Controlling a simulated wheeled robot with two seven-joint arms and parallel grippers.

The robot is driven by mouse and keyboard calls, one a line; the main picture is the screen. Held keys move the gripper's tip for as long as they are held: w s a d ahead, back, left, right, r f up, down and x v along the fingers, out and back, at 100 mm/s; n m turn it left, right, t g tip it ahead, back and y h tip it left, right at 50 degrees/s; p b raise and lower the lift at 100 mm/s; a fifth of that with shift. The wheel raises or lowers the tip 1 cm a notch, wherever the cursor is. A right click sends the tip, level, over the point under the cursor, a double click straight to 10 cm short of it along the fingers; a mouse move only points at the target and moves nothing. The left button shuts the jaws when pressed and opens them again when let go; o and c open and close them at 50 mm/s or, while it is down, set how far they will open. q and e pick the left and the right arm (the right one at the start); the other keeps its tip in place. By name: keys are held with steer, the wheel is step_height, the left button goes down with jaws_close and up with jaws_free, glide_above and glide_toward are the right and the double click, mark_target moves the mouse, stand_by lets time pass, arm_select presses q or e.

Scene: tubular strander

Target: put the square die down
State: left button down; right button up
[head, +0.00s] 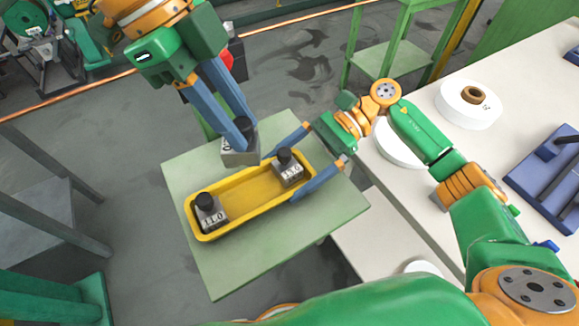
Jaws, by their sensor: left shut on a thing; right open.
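My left gripper (243,138) is shut on a grey square die (238,157) with a black knob. It holds the die by the far edge of a yellow tray (240,208); I cannot tell whether the die touches anything below. Its label is mostly hidden. Two similar grey blocks with black knobs stand in the tray: one marked 110 (212,217) at the left end, one that seems marked 136 (290,175) at the right end. My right gripper (281,177) is open, its fingers on either side of the tray's right end.
The tray is on a small green table (230,275) with bare margins around it. A long white table (525,75) at the right carries white spools (468,104) and a blue fixture (545,175). A green stand (388,62) is behind.

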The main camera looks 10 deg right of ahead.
steer(key=c, duration=1)
arm_select(q)
steer(key=shift+f, duration=0.1)
arm_select(e)
steer(key=shift+c, duration=0.4)
arm_select(q)
steer(key=n, duration=0.1)
glide_above(255, 194)
step_height(255, 194, down, 12)
steer(key=shift+r, duration=0.2)
steer(key=shift+f, duration=0.1)
steer(key=c, duration=0.6)
jaws_free()
steer(key=shift+c, duration=0.2)
